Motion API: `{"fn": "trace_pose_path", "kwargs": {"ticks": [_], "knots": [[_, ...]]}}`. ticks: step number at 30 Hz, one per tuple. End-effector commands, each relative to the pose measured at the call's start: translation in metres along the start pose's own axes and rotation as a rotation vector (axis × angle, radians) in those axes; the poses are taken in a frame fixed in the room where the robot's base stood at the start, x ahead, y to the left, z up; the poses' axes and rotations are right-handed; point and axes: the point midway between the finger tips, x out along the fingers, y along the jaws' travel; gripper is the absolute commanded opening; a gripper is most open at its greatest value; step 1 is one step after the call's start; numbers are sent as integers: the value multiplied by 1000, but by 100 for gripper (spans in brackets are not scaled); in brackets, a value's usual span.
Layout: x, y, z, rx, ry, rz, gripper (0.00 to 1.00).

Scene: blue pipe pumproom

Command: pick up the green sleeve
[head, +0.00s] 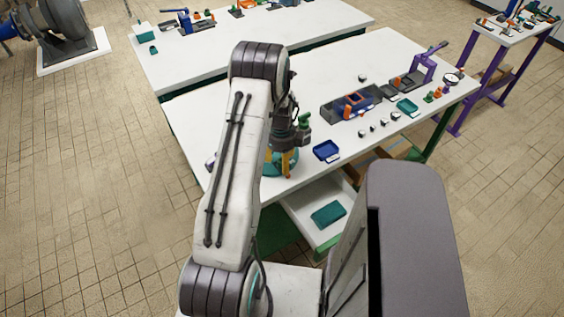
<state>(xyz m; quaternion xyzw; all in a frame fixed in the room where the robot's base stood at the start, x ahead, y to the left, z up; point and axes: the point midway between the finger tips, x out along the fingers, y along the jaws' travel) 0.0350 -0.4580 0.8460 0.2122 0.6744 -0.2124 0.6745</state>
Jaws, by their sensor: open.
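My gripper (279,162) hangs over the near left part of the front white table (235,150). Its yellow-orange fingers point down and are apart. A round teal-green thing (283,165) shows around and behind the fingers, partly hidden by them; I cannot tell whether they touch it. A small green piece (429,97) stands near the right end of the table, beside orange pieces. Another green part (304,119) shows beside my wrist; I cannot tell what it belongs to. Which of these is the green sleeve is too small to tell.
A blue tray (326,151) lies right of my gripper, with a dark fixture block (350,103) beyond. A teal tray (407,107) and a purple press (428,64) stand farther right. An open drawer (300,208) below holds a teal item (328,214). A second table (230,57) stands behind.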

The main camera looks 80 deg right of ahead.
Motion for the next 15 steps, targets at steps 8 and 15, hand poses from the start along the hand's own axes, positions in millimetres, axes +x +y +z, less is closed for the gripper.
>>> {"fn": "trace_pose_path", "kwargs": {"ticks": [8, 15], "knots": [[0, 0, 0, 0, 0, 0, 45], [0, 0, 0, 0, 0, 0, 23]]}}
